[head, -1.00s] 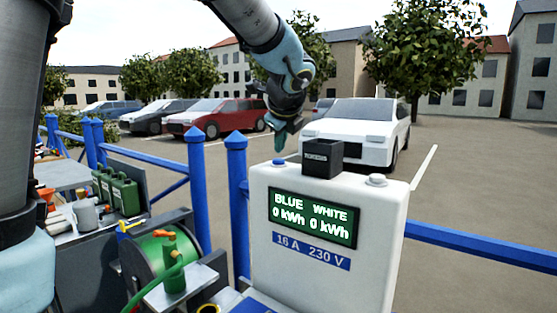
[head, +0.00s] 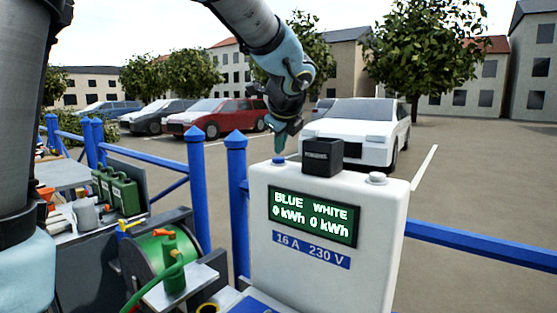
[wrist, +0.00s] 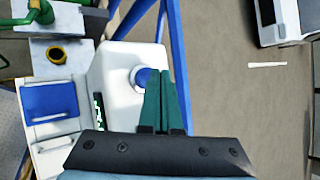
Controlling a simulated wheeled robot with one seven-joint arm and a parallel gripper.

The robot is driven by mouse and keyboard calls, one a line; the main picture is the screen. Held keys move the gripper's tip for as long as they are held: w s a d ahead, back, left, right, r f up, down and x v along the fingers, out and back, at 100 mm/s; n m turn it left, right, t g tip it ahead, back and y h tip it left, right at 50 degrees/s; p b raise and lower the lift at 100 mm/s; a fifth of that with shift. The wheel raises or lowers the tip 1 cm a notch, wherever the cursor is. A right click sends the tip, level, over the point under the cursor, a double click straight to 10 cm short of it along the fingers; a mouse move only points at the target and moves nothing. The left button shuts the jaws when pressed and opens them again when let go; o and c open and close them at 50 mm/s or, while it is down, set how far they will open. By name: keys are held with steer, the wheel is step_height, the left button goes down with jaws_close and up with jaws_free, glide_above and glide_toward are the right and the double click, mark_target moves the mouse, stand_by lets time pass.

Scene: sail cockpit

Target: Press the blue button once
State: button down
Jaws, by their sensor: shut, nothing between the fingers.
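The blue button (head: 278,161) sits on the top left of a white power pedestal (head: 377,230). It also shows in the wrist view (wrist: 140,76), partly hidden behind my fingers. The pedestal's green display reads BLUE 0 kWh and WHITE 0 kWh. My gripper (head: 279,151) points down with its fingertips right above the blue button; I cannot tell whether they touch it. In the wrist view my gripper (wrist: 160,71) has its two green fingers together with nothing between them.
A dark box (head: 322,158) stands on the pedestal's top, close to the right of my gripper. A white button (head: 377,178) is farther right. Blue railings (head: 237,200) run behind the pedestal. A green hose reel (head: 160,255) stands at lower left.

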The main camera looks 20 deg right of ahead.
mark_target(280, 159)
steer(key=shift+f+b, duration=0.4)
steer(key=shift+f, duration=0.25)
stand_by(0.7)
stand_by(0.3)
steer(key=shift+r+p, duration=0.95)
steer(key=shift+r, duration=0.05)
step_height(280, 159, up, 5)
steer(key=p, duration=0.4)
steer(key=shift+p, duration=0.35)
